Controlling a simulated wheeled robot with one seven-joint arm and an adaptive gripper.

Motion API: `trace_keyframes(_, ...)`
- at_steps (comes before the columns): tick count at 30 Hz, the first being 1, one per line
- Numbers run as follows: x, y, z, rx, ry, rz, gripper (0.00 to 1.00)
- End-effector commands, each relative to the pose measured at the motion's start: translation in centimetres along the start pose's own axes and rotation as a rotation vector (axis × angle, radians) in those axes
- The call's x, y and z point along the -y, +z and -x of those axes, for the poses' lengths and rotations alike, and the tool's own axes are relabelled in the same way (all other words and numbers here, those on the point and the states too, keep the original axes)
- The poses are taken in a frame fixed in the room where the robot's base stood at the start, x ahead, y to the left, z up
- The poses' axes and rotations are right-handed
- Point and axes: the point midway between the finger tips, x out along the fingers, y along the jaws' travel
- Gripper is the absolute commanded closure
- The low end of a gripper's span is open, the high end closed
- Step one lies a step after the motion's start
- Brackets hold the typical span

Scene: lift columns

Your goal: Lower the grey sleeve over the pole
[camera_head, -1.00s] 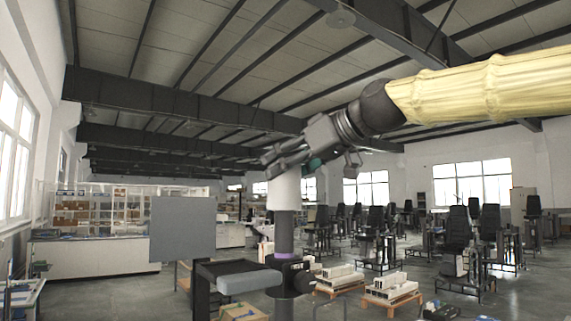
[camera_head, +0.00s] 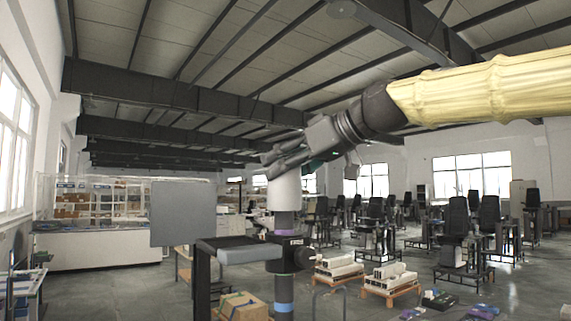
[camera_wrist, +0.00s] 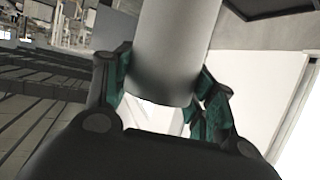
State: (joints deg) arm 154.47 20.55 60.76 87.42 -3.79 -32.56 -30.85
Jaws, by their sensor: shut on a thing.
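The grey sleeve (camera_head: 286,190) is a pale, upright cylinder near the middle of the head view. My gripper (camera_head: 291,158) is shut on it near its top. In the wrist view the sleeve (camera_wrist: 172,48) stands between the dark fingers with green pads. The dark pole (camera_head: 284,222) shows directly below the sleeve's lower rim, in line with it. The sleeve appears to be around the pole's upper part, whose top is hidden.
A black clamp with a knob (camera_head: 302,256) sits on the pole below the ring. A grey padded arm (camera_head: 248,255) and an upright grey panel (camera_head: 183,213) stand to the left. Cardboard boxes (camera_head: 243,306) lie low in front. Chairs and pallets stand farther back right.

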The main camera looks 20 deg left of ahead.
Motion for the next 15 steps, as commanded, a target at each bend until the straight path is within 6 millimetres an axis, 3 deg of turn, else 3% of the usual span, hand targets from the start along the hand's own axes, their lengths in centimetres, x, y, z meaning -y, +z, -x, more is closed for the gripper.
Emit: trace_keyframes(15, -0.1, 2.2, -0.9, -0.002, 0.001, 0.0, 0.74)
